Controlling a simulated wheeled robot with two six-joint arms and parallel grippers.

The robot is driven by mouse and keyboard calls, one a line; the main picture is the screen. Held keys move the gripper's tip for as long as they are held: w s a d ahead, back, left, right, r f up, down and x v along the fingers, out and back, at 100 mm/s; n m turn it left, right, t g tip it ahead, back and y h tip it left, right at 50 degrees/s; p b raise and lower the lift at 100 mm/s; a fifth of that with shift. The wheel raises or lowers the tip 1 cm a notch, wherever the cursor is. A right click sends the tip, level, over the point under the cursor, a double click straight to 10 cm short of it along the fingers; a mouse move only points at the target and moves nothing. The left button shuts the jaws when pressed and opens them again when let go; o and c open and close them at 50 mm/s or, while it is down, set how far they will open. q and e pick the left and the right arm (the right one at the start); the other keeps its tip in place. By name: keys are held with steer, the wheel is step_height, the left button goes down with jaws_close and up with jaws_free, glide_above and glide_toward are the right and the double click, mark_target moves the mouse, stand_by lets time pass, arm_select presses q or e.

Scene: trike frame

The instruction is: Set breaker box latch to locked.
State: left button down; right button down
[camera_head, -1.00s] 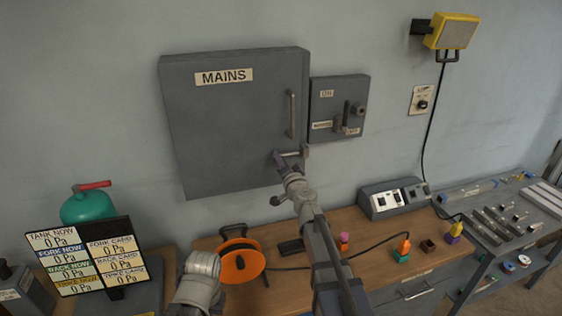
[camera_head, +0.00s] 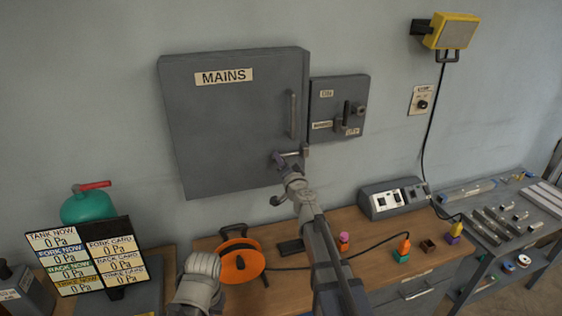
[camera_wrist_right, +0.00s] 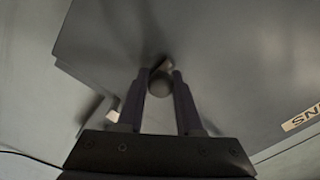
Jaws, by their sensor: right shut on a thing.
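The breaker box (camera_head: 235,125) is a grey wall cabinet labelled MAINS, and its door is closed. Its latch (camera_head: 292,153) sits at the lower right of the door, a short light bar partly hidden by my gripper. My right gripper (camera_head: 281,158) is at this latch, its arm coming up from below. In the right wrist view its two dark fingers (camera_wrist_right: 160,80) are shut on the latch's round grey end (camera_wrist_right: 160,85). The latch's exact angle is hard to read.
A smaller grey switch box (camera_head: 338,107) with a lever is mounted right of the cabinet. Below are a wooden workbench (camera_head: 365,238), an orange cable reel (camera_head: 240,262) and a grey control box (camera_head: 393,198). A pressure display (camera_head: 85,257) stands at the left.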

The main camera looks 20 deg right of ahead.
steer(key=d, duration=0.3)
steer(key=shift+w+d, duration=0.1)
steer(key=shift+d, duration=0.25)
steer(key=shift+a, duration=0.1)
steer(key=c, duration=0.6)
jaws_free()
steer(key=shift+s, duration=0.2)
glide_toward(289, 155)
steer(key=shift+s, duration=0.1)
